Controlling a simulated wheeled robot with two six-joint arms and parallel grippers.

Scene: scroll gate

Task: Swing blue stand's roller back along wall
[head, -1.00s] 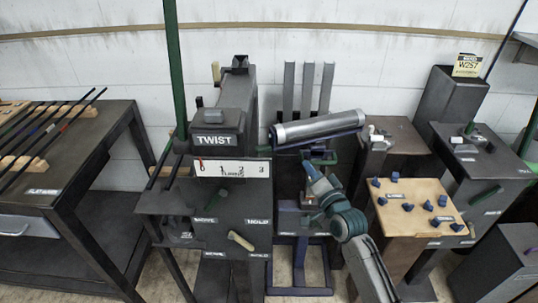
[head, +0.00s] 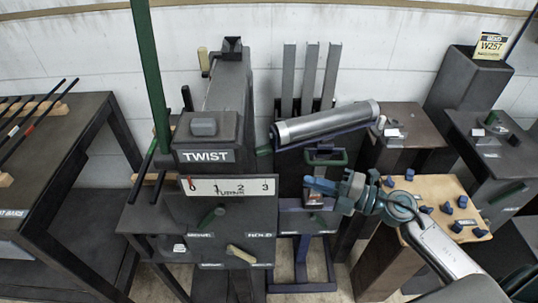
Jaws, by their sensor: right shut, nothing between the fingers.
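The silver roller (head: 325,123) lies on top of the blue stand (head: 303,258). It slants, with its right end higher in the picture, and its left end is close to the TWIST machine. My right gripper (head: 308,187) is shut and empty. It points left in front of the stand, below the roller, near a green handle (head: 326,157) on a dark panel. I cannot tell whether the fingertips touch the stand. The gripper hides part of the stand's upper front. My left gripper is out of view.
The TWIST machine (head: 206,140) stands just left of the roller. Grey upright bars (head: 309,80) stand behind it by the white wall (head: 410,50). A wooden board with blue knobs (head: 480,225) is at the right. A dark bench (head: 70,150) is at the left.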

